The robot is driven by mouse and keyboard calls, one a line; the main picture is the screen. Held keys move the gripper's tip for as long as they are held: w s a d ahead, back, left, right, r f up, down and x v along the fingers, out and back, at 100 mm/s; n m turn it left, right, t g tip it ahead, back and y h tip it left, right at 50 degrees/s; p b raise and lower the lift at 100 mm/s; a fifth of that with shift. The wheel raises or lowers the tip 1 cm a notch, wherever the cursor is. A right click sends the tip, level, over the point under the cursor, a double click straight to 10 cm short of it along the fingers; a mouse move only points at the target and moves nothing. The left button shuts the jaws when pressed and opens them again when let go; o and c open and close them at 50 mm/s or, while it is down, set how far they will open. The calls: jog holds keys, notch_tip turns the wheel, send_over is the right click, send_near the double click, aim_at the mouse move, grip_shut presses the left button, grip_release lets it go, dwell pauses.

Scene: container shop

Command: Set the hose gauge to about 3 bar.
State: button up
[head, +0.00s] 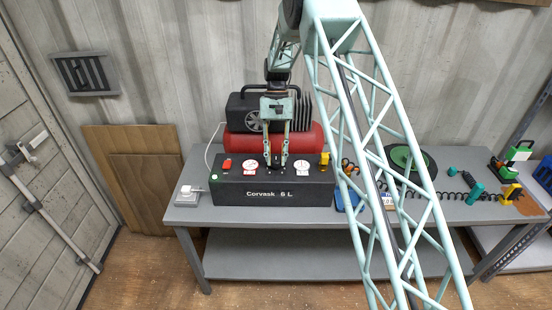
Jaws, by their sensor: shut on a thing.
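The compressor has a red tank (236,144) and a black front box (240,194) marked "Corvask 6 L", on the grey bench. Two round white gauges show on the box top, a left gauge (250,164) and a right gauge (301,165); their needles are too small to read, and which is the hose gauge cannot be told. My gripper (276,164) points down between them, shut on a small control there that its fingers mostly hide. A red switch (227,164) is at the box's left, a yellow part (324,159) at its right.
The grey bench (270,218) has a free strip in front of the box. A white device (188,191) stands at its left. A blue tray (344,199), a green-and-black disc (404,158) and a coiled dark hose (452,196) lie to the right, partly behind my arm's lattice.

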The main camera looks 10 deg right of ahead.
jog(key=o, duration=0.8)
jog(key=shift+o, duration=0.2)
jog(key=shift+r, duration=0.1)
jog(key=v, duration=1.1)
jog(key=shift+r, duration=0.4)
jog(key=shift+w, duration=0.15)
